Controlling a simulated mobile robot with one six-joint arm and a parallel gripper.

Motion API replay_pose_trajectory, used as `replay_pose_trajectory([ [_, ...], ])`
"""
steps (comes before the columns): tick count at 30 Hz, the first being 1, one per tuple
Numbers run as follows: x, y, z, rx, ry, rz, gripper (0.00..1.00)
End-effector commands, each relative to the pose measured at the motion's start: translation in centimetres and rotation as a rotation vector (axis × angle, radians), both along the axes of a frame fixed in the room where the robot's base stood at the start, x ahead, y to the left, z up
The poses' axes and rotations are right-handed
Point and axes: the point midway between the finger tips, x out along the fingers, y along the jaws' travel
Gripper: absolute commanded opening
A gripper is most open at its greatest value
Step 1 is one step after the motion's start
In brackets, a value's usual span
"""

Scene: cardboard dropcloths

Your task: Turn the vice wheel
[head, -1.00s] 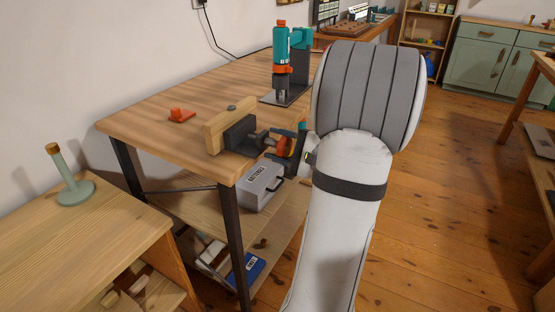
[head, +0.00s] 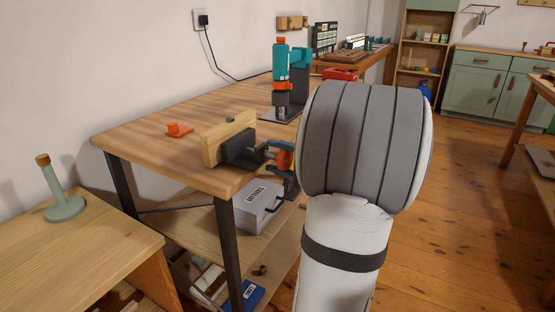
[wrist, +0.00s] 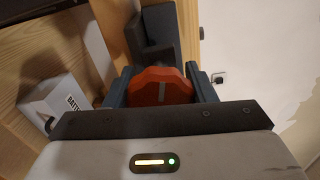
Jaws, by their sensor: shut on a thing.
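The vice wheel (wrist: 160,87) is orange-red with a pale mark that stands nearly upright in the wrist view. My gripper (wrist: 160,84) is shut on it, with a dark finger on each side of the rim. In the head view the wheel (head: 282,159) shows only partly, behind my gripper (head: 287,168). The dark vice (head: 240,147) is fixed at the front edge of the workbench (head: 160,157), with a wooden jaw board (head: 229,137). My forearm covers the space to the right of the wheel.
A teal drill press (head: 281,80) stands farther back on the bench, and a small orange block (head: 178,130) lies left of the vice. A grey battery case (head: 258,206) sits on the shelf below. A lower table (head: 90,250) stands at the front left.

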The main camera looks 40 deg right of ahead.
Motion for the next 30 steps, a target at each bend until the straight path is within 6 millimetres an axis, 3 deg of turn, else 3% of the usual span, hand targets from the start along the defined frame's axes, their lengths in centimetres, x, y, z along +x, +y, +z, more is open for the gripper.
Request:
replay_pose_trajectory([
  [4, 0.0, 0.0, -0.1, 0.001, 0.003, 0.001, 0.28],
  [5, 0.0, 0.0, -0.1, 0.001, 0.003, 0.001, 0.52],
  [12, 0.0, 0.0, -0.1, 0.002, 0.002, 0.001, 0.71],
  [22, -0.5, -0.2, 0.1, 0.002, 0.001, -0.001, 0.72],
  [30, -4.4, -1.9, 0.2, 0.003, 0.002, -0.004, 0.72],
])
